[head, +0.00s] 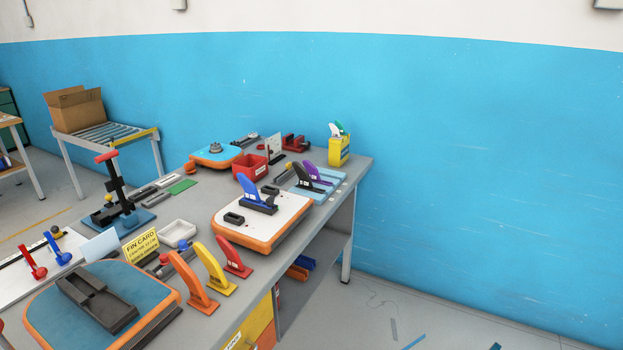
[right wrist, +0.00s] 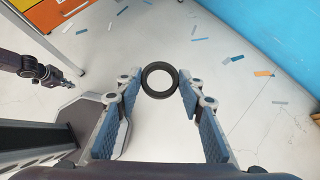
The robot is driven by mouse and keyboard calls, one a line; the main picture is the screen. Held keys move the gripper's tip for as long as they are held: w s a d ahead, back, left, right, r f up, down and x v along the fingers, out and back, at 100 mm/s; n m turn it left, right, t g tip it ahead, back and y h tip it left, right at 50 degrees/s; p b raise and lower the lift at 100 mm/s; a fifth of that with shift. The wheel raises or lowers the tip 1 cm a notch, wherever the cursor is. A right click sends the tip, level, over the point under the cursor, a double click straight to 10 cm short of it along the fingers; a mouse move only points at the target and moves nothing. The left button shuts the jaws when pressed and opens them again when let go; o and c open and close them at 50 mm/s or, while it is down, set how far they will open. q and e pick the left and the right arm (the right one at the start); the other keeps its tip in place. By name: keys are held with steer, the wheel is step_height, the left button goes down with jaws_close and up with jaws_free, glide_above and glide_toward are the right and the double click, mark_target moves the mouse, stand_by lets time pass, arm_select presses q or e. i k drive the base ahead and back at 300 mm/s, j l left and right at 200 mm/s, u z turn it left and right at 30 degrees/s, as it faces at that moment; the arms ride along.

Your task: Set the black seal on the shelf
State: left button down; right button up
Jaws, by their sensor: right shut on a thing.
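The black seal, a round ring (right wrist: 160,95), is between the fingertips of my right gripper (right wrist: 160,84) in the right wrist view. The gripper is shut on it and holds it over the grey floor. Neither the seal nor my right gripper shows in the head view. I cannot tell for certain which surface is the shelf; under the bench, blue and orange items (head: 299,270) sit in a space partly hidden by the bench top. A dark arm of mine shows at the left of the right wrist view, its gripper (right wrist: 70,84) too small to read.
A grey workbench (head: 345,185) is crowded with fins, a white board (head: 283,221), a blue board and a red bin (head: 250,167). A roller table with a cardboard box (head: 76,110) stands at the back left. Floor right of the bench is open, with scattered strips.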

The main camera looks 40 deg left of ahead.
mark_target(318, 254)
steer(key=i+u, duration=0.45)
steer(key=i+l+u, duration=0.15)
steer(key=u, duration=0.25)
steer(key=i+l+u, duration=0.3)
steer(key=u, duration=0.15)
steer(key=i+l+u, duration=0.4)
